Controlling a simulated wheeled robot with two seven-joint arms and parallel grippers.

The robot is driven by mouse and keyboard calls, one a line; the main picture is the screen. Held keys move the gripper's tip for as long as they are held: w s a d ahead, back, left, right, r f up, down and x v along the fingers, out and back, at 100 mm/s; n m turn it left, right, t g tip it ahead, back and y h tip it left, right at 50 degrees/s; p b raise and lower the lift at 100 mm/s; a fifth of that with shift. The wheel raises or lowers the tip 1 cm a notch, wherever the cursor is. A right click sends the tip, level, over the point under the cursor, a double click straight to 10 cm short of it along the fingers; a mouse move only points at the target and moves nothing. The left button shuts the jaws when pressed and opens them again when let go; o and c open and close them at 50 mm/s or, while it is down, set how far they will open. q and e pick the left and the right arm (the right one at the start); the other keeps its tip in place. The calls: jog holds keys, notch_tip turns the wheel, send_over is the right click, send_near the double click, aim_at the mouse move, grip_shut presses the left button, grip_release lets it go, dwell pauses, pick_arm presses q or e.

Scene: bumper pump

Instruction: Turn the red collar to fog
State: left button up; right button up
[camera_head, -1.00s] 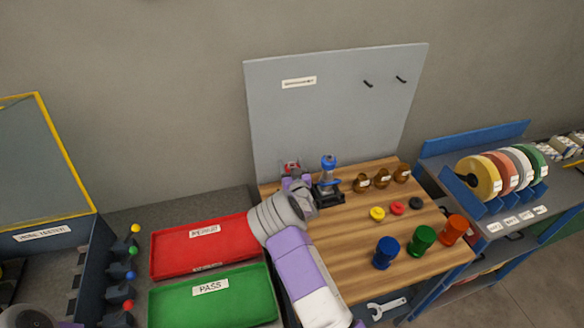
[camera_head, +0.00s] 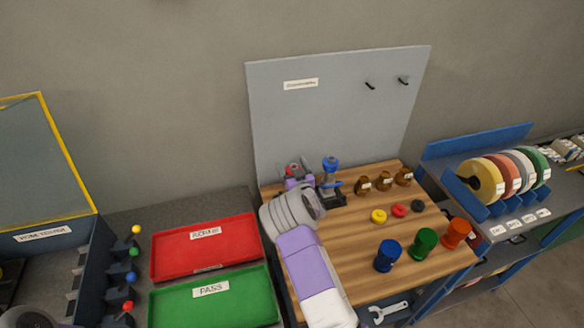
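A small device with a red top, which looks like the red collar (camera_head: 293,168), stands at the back left of the wooden bench top (camera_head: 345,262). My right gripper (camera_head: 297,181) is at this device, its purple parts just in front of and around the red top. My grey wrist hides most of the device and the fingertips, so I cannot tell whether the fingers touch or close on it. A blue-topped device (camera_head: 330,175) on a dark base stands just to the right. My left gripper is not in view; only a bit of my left arm shows at the bottom left corner.
Several brown bottles (camera_head: 383,181), small discs (camera_head: 398,210) and blue, green and orange cups (camera_head: 425,241) stand on the bench's right. A grey panel (camera_head: 330,115) rises behind. Red (camera_head: 240,257) and green (camera_head: 245,307) trays lie left. A wheel rack (camera_head: 461,195) stands right.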

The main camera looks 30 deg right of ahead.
jog(key=shift+s+f, duration=0.1)
jog(key=shift+s, duration=0.2)
jog(key=v, duration=0.7)
jog(key=shift+b, duration=0.45)
